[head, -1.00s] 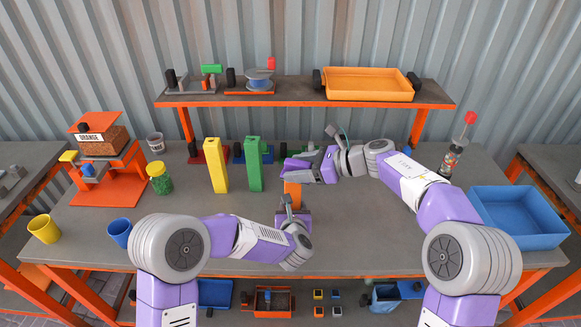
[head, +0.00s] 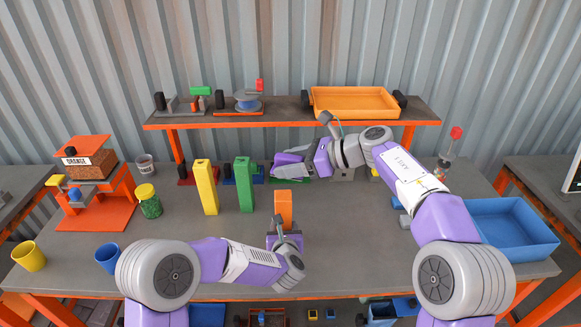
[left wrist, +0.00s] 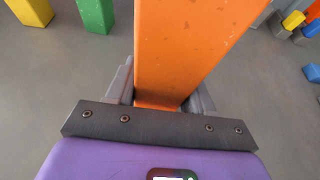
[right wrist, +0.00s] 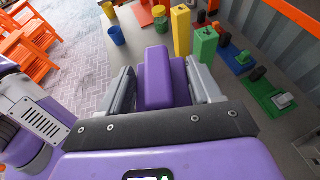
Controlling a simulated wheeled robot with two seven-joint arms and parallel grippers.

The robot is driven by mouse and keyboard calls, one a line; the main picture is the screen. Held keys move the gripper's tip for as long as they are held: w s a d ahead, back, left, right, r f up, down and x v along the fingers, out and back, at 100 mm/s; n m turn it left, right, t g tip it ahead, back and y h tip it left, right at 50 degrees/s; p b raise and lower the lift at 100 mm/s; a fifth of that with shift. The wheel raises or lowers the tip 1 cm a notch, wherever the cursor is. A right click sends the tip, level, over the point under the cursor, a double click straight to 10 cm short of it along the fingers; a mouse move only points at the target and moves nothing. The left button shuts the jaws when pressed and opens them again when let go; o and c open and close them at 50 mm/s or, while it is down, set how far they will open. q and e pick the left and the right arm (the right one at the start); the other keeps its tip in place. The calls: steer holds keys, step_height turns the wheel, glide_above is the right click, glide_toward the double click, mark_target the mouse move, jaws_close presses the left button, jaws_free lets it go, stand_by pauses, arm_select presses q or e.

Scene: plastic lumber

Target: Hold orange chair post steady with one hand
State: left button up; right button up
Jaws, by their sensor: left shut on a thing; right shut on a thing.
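The orange chair post (head: 284,208) stands upright near the table's middle, its top clear of both grippers. My left gripper (head: 285,240) is shut on its lower part from the front. In the left wrist view, the orange post (left wrist: 180,45) rises between the two fingers. My right gripper (head: 280,168) is behind and above the post, apart from it. In the right wrist view, a purple piece (right wrist: 158,80) lies between the fingers of my right gripper (right wrist: 160,85). Its far end and shape are only partly shown.
A yellow post (head: 206,188) and a green post (head: 245,185) stand left of the orange one. A blue bin (head: 513,232) is at the right. An orange-edged shelf (head: 225,122) runs along the back. Bare table lies around the orange post.

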mark_target(277, 154)
stand_by(0.3)
arm_select(q)
steer(key=o, duration=1.5)
steer(key=v, duration=1.2)
arm_select(e)
steer(key=shift+r+p, duration=1.55)
arm_select(q)
step_height(277, 154, up, 7)
steer(key=shift+f, duration=0.15)
arm_select(e)
steer(key=shift+f, duration=0.1)
